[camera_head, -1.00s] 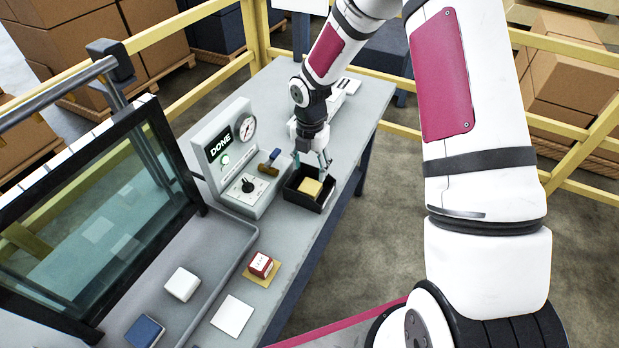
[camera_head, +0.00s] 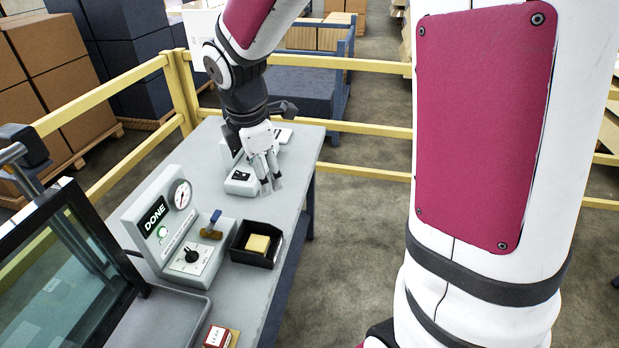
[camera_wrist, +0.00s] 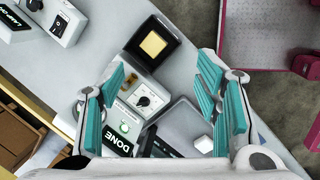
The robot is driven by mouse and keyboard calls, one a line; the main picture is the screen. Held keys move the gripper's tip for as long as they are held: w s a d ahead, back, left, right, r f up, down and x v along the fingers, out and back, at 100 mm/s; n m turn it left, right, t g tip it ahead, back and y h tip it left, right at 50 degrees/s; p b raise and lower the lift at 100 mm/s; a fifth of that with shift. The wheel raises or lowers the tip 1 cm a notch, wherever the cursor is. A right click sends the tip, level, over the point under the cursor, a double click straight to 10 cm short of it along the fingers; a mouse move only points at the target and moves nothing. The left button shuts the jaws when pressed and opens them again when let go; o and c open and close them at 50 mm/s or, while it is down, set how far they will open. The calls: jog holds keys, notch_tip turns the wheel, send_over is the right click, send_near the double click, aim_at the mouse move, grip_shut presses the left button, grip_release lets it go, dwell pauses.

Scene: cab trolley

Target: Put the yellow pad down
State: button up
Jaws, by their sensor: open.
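The yellow pad (camera_head: 258,244) lies flat inside a small black tray (camera_head: 240,254) on the grey bench. It also shows in the wrist view, where the pad (camera_wrist: 153,44) sits in the tray (camera_wrist: 170,62). My gripper (camera_head: 270,187) is empty and above the bench, beyond the tray and apart from the pad. In the wrist view its teal-padded fingers (camera_wrist: 163,98) are spread wide with nothing between them.
A grey control box (camera_head: 178,235) with a lit DONE display, gauge and knob stands left of the tray. A white device (camera_head: 241,181) is by my gripper. A red-and-white block (camera_head: 218,337) is at the near edge. Yellow rails (camera_head: 365,64) surround the bench.

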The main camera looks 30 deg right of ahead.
jog(key=s+a+r+m+t, duration=0.1)
jog(key=s+r+m+t, duration=0.1)
jog(key=s+r+m, duration=0.4)
jog(key=s+r+m+t+y, duration=0.1)
jog(key=s+r+m, duration=0.5)
jog(key=s+m, duration=0.5)
jog(key=s, duration=0.3)
jog(key=shift+s+a+r+t+y, duration=0.2)
jog(key=shift+a+t+y, duration=0.1)
jog(key=shift+a+t, duration=0.1)
